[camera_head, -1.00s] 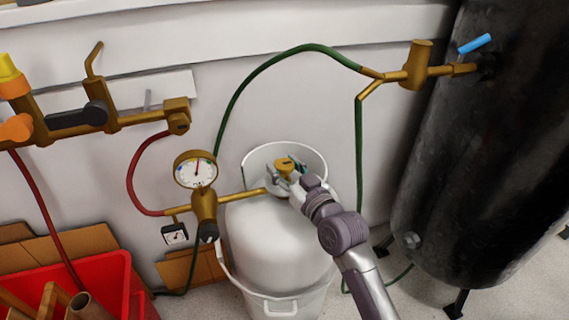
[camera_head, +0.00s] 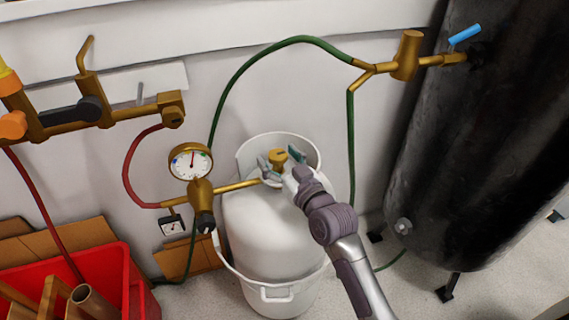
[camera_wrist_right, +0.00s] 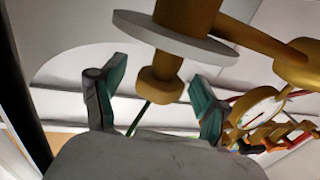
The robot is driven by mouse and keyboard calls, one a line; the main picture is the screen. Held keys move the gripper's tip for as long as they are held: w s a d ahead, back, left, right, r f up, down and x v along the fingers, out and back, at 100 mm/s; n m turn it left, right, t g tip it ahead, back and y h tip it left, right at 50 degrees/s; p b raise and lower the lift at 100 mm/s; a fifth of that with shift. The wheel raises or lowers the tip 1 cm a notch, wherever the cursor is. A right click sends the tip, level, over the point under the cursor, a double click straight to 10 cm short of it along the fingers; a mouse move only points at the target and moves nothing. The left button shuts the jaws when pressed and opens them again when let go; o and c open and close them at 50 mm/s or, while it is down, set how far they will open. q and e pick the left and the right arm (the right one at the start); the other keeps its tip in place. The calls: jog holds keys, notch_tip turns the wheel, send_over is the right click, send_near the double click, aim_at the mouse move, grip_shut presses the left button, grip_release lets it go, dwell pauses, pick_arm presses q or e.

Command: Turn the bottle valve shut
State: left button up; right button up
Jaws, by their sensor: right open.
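The white gas bottle (camera_head: 265,232) stands upright on the floor in the middle of the head view. Its brass valve knob (camera_head: 278,155) is at the top, inside the bottle's white collar (camera_head: 308,150). My right gripper (camera_head: 280,160) is open at the knob, with one finger to each side. In the right wrist view the brass knob (camera_wrist_right: 158,88) lies between the spread teal-padded fingers of my right gripper (camera_wrist_right: 155,92), with gaps on both sides. My left gripper is not in view.
A gauge (camera_head: 190,161) and brass regulator (camera_head: 202,195) sit left of the bottle. A green hose (camera_head: 228,90) arches over it. A dark tank (camera_head: 440,150) stands at right. A red bin (camera_head: 110,265) and cardboard are at lower left.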

jog(key=v, duration=1.2)
jog(key=shift+w, duration=0.1)
